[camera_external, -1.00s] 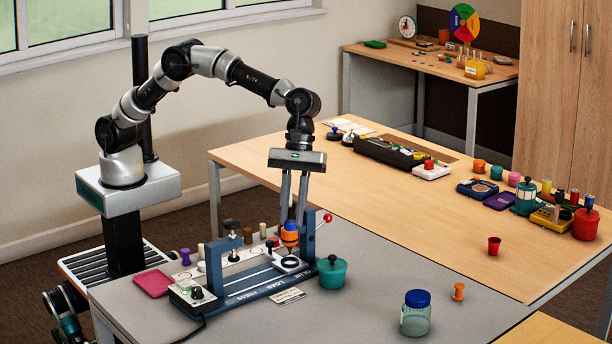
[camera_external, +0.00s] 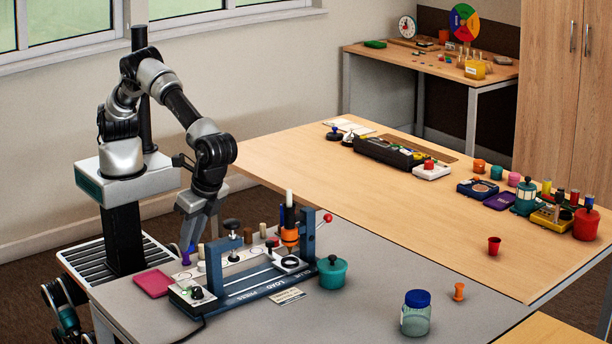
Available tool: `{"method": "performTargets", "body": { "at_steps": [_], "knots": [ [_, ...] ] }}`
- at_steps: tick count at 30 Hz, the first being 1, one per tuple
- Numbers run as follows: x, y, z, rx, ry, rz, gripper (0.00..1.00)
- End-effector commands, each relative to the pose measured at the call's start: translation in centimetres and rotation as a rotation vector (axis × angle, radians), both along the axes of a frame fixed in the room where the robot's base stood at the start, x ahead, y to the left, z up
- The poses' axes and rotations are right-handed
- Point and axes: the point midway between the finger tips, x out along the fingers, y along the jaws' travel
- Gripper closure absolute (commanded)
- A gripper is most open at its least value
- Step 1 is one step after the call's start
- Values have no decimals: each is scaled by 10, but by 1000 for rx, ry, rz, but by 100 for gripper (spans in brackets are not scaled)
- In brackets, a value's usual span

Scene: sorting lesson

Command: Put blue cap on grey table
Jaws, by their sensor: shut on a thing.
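My gripper (camera_external: 188,246) is low over the back left edge of the grey table (camera_external: 365,265). It is shut on a small blue thing, seemingly the blue cap (camera_external: 192,248), largely hidden between the fingers. Right by the fingertips is a purple peg (camera_external: 185,259); I cannot tell whether the two touch. The grey table carries a blue-grey press (camera_external: 245,290), with an orange piece (camera_external: 290,237) and a white-topped post (camera_external: 289,198) standing at its right part.
A pink pad (camera_external: 153,283) lies left of the press. A teal pot (camera_external: 332,272), a blue-lidded jar (camera_external: 416,315) and an orange peg (camera_external: 458,292) stand to its right. The grey surface between pot and jar is clear. A wooden table (camera_external: 400,215) adjoins behind.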

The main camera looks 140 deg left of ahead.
Motion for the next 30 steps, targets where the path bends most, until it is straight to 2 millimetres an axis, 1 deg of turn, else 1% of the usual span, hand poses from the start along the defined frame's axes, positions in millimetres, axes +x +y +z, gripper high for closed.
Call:
{"method": "performTargets", "body": {
  "at_steps": [3,6,11,14,17,24,30],
  "knots": [
    [-9,4,-1,2,2,-150,100],
    [-12,7,-2,0,0,-224,100],
    [-13,9,-3,-1,-2,-258,100],
    [-12,9,5,-2,-5,-257,100],
    [-12,8,29,-3,-8,-255,100],
    [-12,8,107,-3,-8,-254,100],
    [-12,9,153,-1,-6,-253,100]
  ]
}}
